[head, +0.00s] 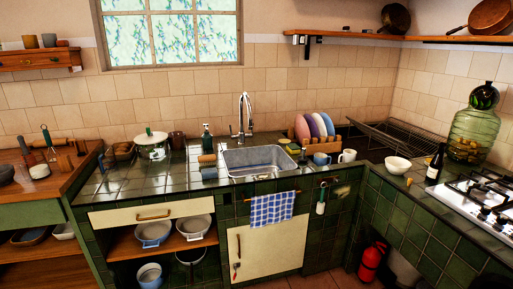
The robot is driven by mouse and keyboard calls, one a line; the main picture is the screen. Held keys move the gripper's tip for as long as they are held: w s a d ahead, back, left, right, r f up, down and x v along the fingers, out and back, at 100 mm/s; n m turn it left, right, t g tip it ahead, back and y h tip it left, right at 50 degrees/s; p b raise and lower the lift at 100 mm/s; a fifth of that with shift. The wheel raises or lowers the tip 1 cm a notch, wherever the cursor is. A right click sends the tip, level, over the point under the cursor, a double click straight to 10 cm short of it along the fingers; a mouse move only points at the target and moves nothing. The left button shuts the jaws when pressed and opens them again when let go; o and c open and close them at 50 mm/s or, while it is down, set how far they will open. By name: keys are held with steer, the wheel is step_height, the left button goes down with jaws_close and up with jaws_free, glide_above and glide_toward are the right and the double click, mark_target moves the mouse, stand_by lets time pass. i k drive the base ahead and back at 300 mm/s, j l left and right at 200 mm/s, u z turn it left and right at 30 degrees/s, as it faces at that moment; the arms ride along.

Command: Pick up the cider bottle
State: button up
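A dark bottle with a pale label (435,165) stands upright on the green tiled counter at the right, between a white bowl and the hob. A smaller green bottle (207,139) stands upright on the counter left of the sink. Both labels are too small to read, so I cannot tell for certain which is the cider bottle. My gripper is not in view.
The sink (258,176) with its tap is in the middle. Right of it are a rack of plates (314,129), a white mug (347,156) and the white bowl (398,165). The white hob (487,200) and a large glass jar (470,134) flank the dark bottle.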

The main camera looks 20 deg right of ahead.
mark_target(436, 165)
steer(key=i+z, duration=0.2)
steer(key=i, duration=0.35)
steer(key=i+j+z, duration=0.15)
steer(key=i, duration=0.45)
steer(key=i+j+z, duration=0.2)
steer(key=i, duration=0.35)
steer(key=i+l+z, duration=0.3)
steer(key=i+z, duration=0.65)
steer(key=i, duration=0.15)
